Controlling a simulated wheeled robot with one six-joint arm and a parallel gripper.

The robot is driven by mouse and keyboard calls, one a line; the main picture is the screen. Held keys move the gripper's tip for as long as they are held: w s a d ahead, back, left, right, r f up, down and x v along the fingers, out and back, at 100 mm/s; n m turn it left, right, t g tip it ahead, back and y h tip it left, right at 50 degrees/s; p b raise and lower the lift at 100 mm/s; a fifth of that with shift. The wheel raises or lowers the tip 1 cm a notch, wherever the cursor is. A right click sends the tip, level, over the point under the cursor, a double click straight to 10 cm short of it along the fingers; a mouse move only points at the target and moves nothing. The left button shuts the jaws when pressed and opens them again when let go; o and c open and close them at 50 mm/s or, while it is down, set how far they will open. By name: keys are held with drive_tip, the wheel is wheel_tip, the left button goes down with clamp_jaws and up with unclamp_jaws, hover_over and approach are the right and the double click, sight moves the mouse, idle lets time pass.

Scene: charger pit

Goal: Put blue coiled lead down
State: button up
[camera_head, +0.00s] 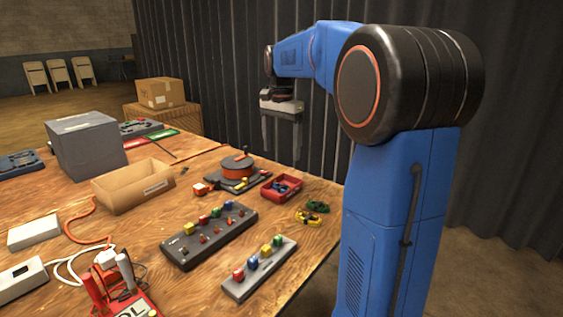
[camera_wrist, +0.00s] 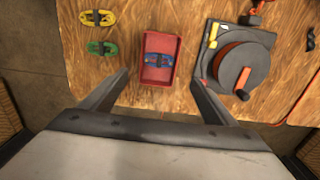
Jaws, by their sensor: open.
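The blue coiled lead (camera_wrist: 161,60) lies inside a small red tray (camera_wrist: 171,81) on the wooden table. In the head view the same red tray (camera_head: 270,193) stands near the table's right edge, with the blue lead (camera_head: 283,187) in it. My gripper (camera_wrist: 158,76) is open and empty, its two fingers apart on either side of the tray's near end in the wrist view. In the head view my gripper (camera_head: 282,155) hangs above the table, clear of the tray.
Yellow (camera_wrist: 98,18) and green (camera_wrist: 102,48) coiled leads lie beside the tray near the table edge. A reel with an orange disc (camera_wrist: 237,64) stands on its other side. Socket strips (camera_head: 210,236) and a cardboard box (camera_head: 133,187) occupy nearby table space.

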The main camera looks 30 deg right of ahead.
drive_tip(key=shift+r, duration=1.35)
